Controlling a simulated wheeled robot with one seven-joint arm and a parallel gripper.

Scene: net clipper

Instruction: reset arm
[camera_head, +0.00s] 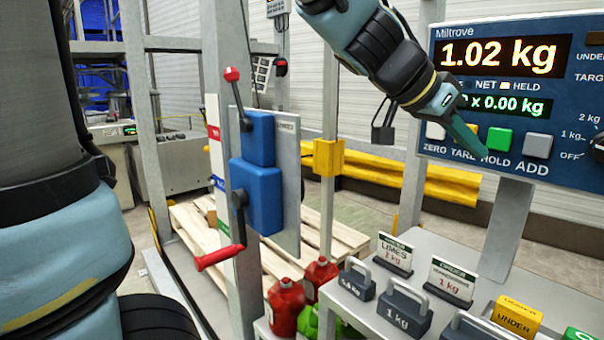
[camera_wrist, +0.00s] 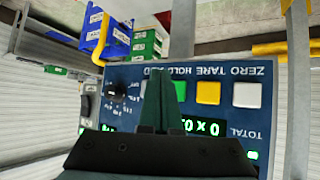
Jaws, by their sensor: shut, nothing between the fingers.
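My gripper (camera_head: 475,148) is shut and empty, its pointed fingers angled down to the right. In the head view it is in front of the blue Miltrove scale panel (camera_head: 580,90), over the TARE area beside the green HOLD button (camera_head: 498,139). The panel's main display (camera_head: 505,54) reads 1.02 kg. In the wrist view the panel is upside down. The closed fingers (camera_wrist: 158,100) there cover the row's left end, beside the green button (camera_wrist: 180,91). The yellow button (camera_wrist: 208,93) and white button (camera_wrist: 247,95) are clear of them. Whether the tip touches the panel cannot be told.
Below the panel, a grey bench holds weights, including a 1 kg block (camera_head: 404,312), and order cards (camera_head: 394,255). Red jugs (camera_head: 286,305) stand beside it. A post with a blue box (camera_head: 257,190) and a red-handled crank (camera_head: 220,257) stands at centre left.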

